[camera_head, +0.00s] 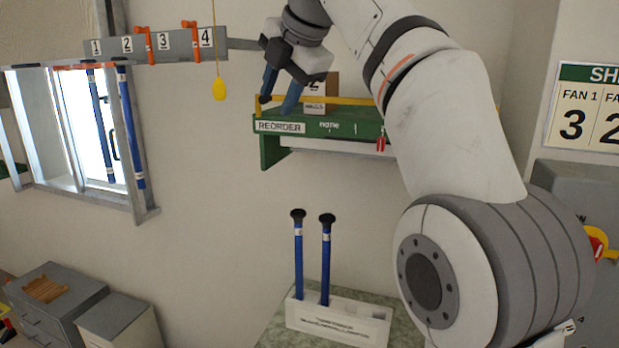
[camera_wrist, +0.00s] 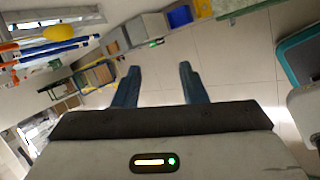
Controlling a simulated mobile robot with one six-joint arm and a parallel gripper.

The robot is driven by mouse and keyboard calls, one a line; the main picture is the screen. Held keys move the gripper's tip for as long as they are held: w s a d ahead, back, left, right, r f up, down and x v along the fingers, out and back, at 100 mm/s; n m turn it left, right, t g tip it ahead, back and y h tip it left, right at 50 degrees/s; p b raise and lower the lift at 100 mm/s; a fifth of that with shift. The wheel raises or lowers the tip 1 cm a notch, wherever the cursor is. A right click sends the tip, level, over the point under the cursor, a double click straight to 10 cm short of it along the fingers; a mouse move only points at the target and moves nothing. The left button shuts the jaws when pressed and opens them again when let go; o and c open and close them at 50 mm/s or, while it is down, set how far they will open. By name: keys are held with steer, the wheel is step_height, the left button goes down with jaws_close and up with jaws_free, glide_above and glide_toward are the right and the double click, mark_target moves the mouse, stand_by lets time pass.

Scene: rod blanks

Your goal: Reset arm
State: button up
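My gripper (camera_head: 276,104) is raised at the upper middle of the head view, its blue fingers pointing down in front of the green REORDER shelf (camera_head: 272,148). In the wrist view my gripper (camera_wrist: 160,68) has its two fingers well apart with nothing between them. My arm bends from the right side up to the top and down to the gripper. Two blue rods with black caps, a left rod (camera_head: 298,250) and a right rod (camera_head: 326,262), stand upright in a white holder (camera_head: 358,325).
A grey rack (camera_head: 172,46) numbered 1 to 4 carries orange clips. Blue rods (camera_head: 131,130) hang at the window. A yellow pull (camera_head: 219,90) hangs on a cord left of my gripper. A box (camera_head: 333,88) stands on the shelf. Grey cabinets (camera_head: 52,290) are lower left.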

steer(key=s+d+f+m+h+b, duration=0.1)
steer(key=s+d+f+m, duration=0.5)
steer(key=f, duration=0.9)
steer(key=s+d+f+m+g+h+b, duration=0.1)
steer(key=s+d+f+m+b, duration=0.3)
steer(key=f, duration=1.2)
steer(key=s+d+f+m+g+h+b, duration=0.1)
steer(key=s+d+f+m+h+b, duration=0.1)
steer(key=s+d+f+m, duration=0.8)
steer(key=s+f+m, duration=0.4)
steer(key=f+m, duration=0.2)
steer(key=m, duration=0.2)
steer(key=shift+s, duration=0.25)
